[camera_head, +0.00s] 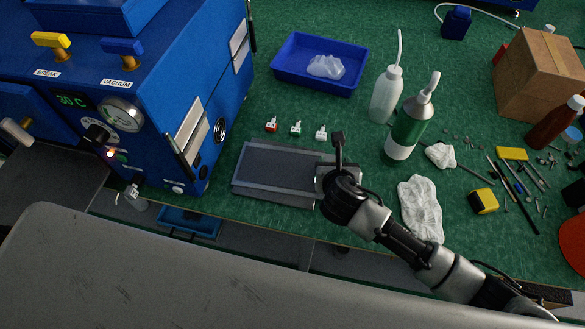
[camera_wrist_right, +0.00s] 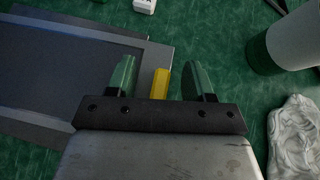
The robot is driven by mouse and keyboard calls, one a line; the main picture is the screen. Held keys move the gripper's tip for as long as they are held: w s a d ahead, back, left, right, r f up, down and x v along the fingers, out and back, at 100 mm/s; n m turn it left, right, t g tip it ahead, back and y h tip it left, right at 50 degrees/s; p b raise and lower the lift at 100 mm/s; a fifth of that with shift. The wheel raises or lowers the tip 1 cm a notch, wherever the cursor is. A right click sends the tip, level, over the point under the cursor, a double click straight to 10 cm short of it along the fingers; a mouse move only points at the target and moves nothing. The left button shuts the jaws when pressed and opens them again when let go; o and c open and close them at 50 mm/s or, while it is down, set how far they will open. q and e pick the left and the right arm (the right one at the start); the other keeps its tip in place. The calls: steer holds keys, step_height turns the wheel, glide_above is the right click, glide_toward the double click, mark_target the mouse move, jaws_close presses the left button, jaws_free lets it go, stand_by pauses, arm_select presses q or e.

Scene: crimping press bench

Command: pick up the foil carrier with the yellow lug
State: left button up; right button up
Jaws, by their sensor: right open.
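The foil carrier (camera_head: 278,172) is a flat dark grey plate with a lighter grey frame, lying on the green bench mat near the front edge. Its right end shows at the left of the right wrist view (camera_wrist_right: 60,70). The yellow lug (camera_wrist_right: 160,84) stands at that right end. My right gripper (camera_head: 337,166) is over the carrier's right end and hides the lug in the head view. In the wrist view its fingers (camera_wrist_right: 160,72) are open, one on each side of the lug, with a gap on both sides. My left gripper is not in view.
Several small white parts (camera_head: 296,128) sit behind the carrier. The blue press (camera_head: 150,90) is at left, a blue tray (camera_head: 285,75) behind.

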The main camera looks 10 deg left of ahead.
jaws_close()
steer(key=shift+r, duration=0.2)
stand_by(0.3)
